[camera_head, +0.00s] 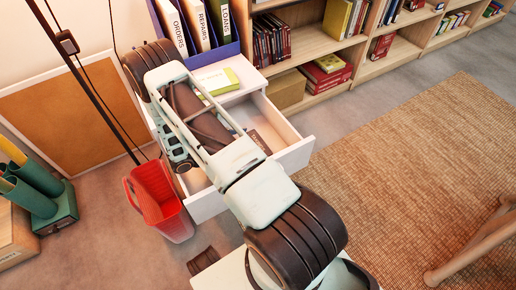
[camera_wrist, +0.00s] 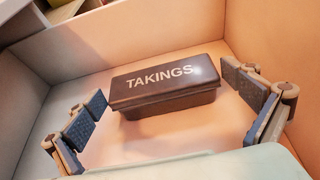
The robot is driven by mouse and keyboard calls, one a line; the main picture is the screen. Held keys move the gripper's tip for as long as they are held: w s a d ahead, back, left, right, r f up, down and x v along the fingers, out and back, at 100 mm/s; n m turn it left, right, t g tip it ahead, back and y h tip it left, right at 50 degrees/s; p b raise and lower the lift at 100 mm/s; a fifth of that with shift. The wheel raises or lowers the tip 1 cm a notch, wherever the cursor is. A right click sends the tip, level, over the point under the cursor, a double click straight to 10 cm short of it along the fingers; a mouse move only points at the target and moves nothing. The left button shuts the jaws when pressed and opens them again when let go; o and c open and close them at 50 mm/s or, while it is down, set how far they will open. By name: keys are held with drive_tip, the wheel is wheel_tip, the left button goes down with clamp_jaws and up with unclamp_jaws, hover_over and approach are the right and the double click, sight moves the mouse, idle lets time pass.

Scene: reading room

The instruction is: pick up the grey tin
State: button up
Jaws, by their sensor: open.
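A dark grey-brown lidded tin (camera_wrist: 165,98) marked "TAKINGS" lies on the floor of an open white drawer (camera_wrist: 275,38) in the wrist view. In the head view the drawer (camera_head: 296,156) is pulled out, and part of the tin (camera_head: 260,141) shows beside my arm, which hides the rest. My gripper (camera_wrist: 163,86) is open and empty. One finger is to the left of the tin and one to the right, both apart from it and nearer the camera. In the head view my arm hides the fingers.
A blue file box (camera_head: 202,57) with binders stands on the cabinet behind the drawer, with a green-yellow pad (camera_head: 217,81). Bookshelves (camera_head: 318,48) line the back; a woven rug (camera_head: 415,165) lies right.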

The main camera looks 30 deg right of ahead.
drive_tip(key=shift+d+f, duration=0.25)
drive_tip(key=shift+d, duration=0.3)
drive_tip(key=c, duration=1.1)
wheel_tip(320, 180, up, 11)
drive_tip(key=p, duration=0.4)
drive_tip(key=shift+c, duration=0.2)
wheel_tip(320, 180, up, 6)
drive_tip(key=p, duration=0.4)
hover_over(257, 143)
drive_tip(key=w+a+r+n+t+y+b, duration=0.15)
drive_tip(key=w+a+r+n+t, duration=0.3)
drive_tip(key=a+r, duration=0.45)
drive_tip(key=w+a+r+n+t+y+b, duration=0.1)
drive_tip(key=w+a+r+n+t+b, duration=0.25)
drive_tip(key=a+r, duration=0.65)
wheel_tip(257, 143, up, 22)
drive_tip(key=a+t+p, duration=0.1)
drive_tip(key=p, duration=3.2)
drive_tip(key=shift+s+r, duration=0.2)
drive_tip(key=shift+s, duration=0.2)
